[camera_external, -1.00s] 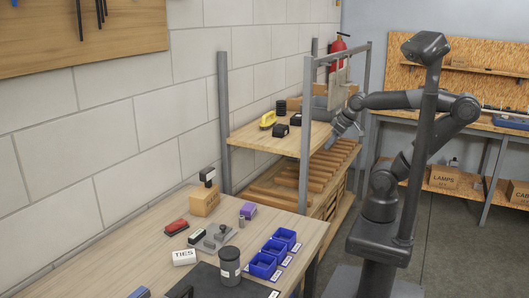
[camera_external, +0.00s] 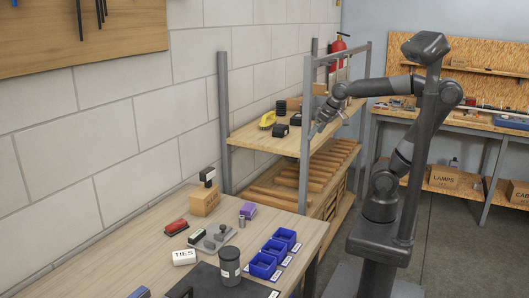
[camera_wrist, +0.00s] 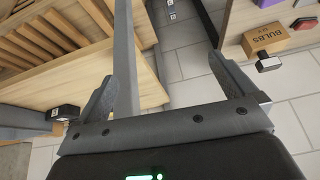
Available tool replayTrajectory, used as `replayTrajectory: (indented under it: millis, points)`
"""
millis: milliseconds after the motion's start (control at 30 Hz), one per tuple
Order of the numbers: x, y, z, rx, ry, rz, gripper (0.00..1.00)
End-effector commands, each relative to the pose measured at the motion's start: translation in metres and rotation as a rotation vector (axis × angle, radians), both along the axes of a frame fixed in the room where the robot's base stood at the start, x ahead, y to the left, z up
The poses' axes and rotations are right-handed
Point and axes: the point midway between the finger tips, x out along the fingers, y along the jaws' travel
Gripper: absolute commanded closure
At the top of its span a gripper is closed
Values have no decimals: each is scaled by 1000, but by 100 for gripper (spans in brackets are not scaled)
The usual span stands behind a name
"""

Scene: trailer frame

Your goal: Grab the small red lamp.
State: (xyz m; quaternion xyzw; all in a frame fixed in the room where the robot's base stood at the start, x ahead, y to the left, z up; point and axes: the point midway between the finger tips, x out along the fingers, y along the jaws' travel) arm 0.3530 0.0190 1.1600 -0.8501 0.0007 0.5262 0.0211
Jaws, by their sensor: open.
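A small red item (camera_external: 176,226), which looks like the red lamp, lies on the near wooden table, left of a tan box. A dark red item beside the BULBS box in the wrist view (camera_wrist: 305,22) appears to be the same one. My gripper (camera_external: 316,130) is high beside the front post of the shelf rack, well away from the red item. In the wrist view my gripper (camera_wrist: 165,66) has its two fingers wide apart with nothing held. The grey post runs between them, close to the left finger.
The grey rack post (camera_external: 305,135) stands very near my gripper. The BULBS box (camera_wrist: 272,38), also in the external view (camera_external: 204,201), carries a black-and-white item.

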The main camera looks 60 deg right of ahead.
Motion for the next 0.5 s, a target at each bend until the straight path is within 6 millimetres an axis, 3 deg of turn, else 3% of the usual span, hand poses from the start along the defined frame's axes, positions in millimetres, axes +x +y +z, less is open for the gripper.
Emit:
replayTrajectory:
  millis: [33, 267, 500]
  points:
    - [18, 9, 6, 5, 11, 0, 0]
    - [88, 45, 27, 20, 37, -31, 0]
    - [164, 106, 33, 21, 56, -70, 0]
